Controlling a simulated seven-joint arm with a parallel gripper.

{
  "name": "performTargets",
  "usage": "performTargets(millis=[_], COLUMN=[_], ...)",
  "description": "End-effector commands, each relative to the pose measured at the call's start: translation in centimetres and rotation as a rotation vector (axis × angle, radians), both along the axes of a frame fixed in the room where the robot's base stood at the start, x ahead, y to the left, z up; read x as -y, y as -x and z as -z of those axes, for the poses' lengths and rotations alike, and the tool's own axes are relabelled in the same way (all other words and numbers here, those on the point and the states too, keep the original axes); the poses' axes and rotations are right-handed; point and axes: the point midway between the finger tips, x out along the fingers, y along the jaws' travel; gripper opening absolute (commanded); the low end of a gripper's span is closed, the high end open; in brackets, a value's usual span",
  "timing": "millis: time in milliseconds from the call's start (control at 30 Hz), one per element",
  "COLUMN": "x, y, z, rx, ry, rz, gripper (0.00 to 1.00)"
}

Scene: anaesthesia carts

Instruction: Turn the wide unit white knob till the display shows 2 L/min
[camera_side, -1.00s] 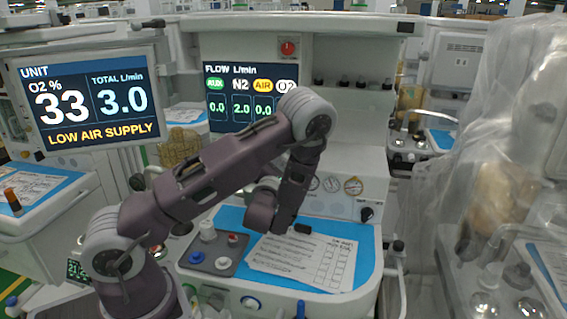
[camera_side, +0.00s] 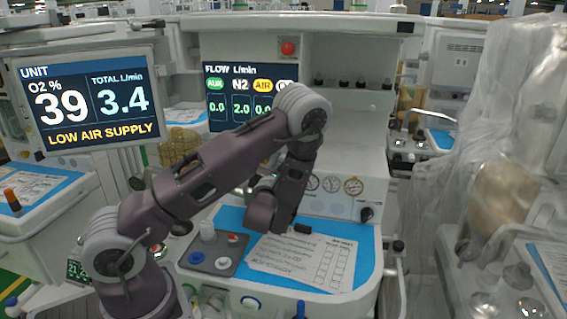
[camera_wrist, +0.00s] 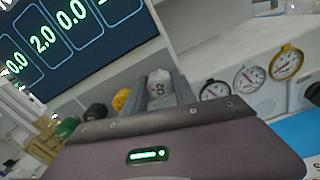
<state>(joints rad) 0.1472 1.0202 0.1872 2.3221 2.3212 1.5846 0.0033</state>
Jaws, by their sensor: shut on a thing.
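The white knob (camera_wrist: 159,84), marked O2, sits at the end of a row of knobs under the flow display in the wrist view. The grey fingers of my gripper (camera_wrist: 158,92) are on either side of it, shut on it. In the side view my arm hides the knob and fingers. The flow display (camera_side: 250,72) reads AUX 0.0, N2 2.0 and AIR 0.0; my arm covers the O2 figure. It also shows in the wrist view (camera_wrist: 70,45), where the last figure is cut off. The UNIT screen (camera_side: 90,100) reads O2 39 %, total 3.4 L/min, LOW AIR SUPPLY.
Yellow (camera_wrist: 121,99), black (camera_wrist: 95,112) and green (camera_wrist: 67,127) knobs stand left of the white one. Round gauges (camera_wrist: 249,79) are to its right. Below are a blue mat with papers (camera_side: 305,262) and a grey plate (camera_side: 215,256) with small knobs.

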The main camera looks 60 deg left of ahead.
Motion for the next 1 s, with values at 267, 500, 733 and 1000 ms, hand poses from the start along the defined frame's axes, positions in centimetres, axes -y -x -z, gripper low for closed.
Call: performTargets(millis=[267, 500, 733, 1000], x=[0.01, -0.01, 0.01, 0.01], y=[0.06, 0.07, 0.06, 0.07], z=[0.04, 0.03, 0.04, 0.05], rx=[0.130, 0.198, 0.225, 0.227], ry=[0.132, 0.199, 0.226, 0.230], rz=[-0.001, -0.001, 0.000, 0.000], gripper=[0.00, 0.00, 0.00, 0.00])
